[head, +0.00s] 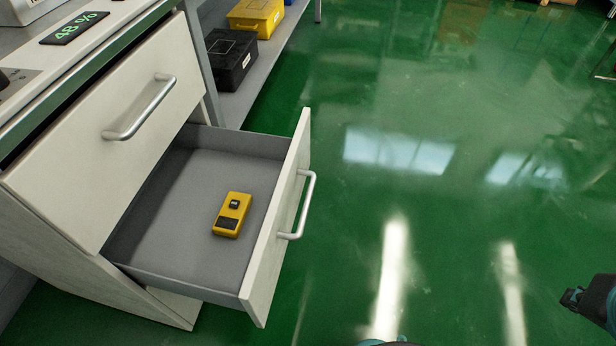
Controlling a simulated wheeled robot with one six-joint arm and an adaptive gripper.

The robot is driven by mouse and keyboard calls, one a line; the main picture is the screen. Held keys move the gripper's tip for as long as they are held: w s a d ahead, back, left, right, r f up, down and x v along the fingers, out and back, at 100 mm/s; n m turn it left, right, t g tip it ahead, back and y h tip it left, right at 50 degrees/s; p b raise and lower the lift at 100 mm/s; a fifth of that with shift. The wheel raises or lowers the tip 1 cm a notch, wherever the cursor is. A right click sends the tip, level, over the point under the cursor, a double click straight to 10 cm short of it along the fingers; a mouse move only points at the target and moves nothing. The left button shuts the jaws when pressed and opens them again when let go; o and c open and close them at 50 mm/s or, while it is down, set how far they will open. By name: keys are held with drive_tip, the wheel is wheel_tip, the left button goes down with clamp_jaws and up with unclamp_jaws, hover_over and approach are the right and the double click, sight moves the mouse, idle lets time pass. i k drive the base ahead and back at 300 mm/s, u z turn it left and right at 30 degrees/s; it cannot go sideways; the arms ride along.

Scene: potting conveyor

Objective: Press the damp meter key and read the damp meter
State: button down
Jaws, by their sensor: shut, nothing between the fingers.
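A yellow handheld device (232,215), likely the damp meter, lies in the open lower drawer (180,165). It has a small dark-and-grey piece near its far end and a dark patch near its close end. I cannot tell which of these is the key. A black display (75,28) on the counter at the top left shows green characters that read "48 %". My gripper (571,298) shows only in part at the right edge, over the floor, well apart from the drawer. It is shut and empty.
The drawer front with its handle (300,205) juts out over the green floor. A closed drawer with a handle (140,108) is above it. Black (231,60) and yellow (256,16) bins stand on a low shelf behind. The floor (420,190) to the right is clear.

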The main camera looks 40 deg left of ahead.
sight(234, 203)
drive_tip(key=z, duration=0.7)
drive_tip(key=k, duration=2.6)
drive_tip(key=u, duration=2.1)
drive_tip(key=i, duration=1)
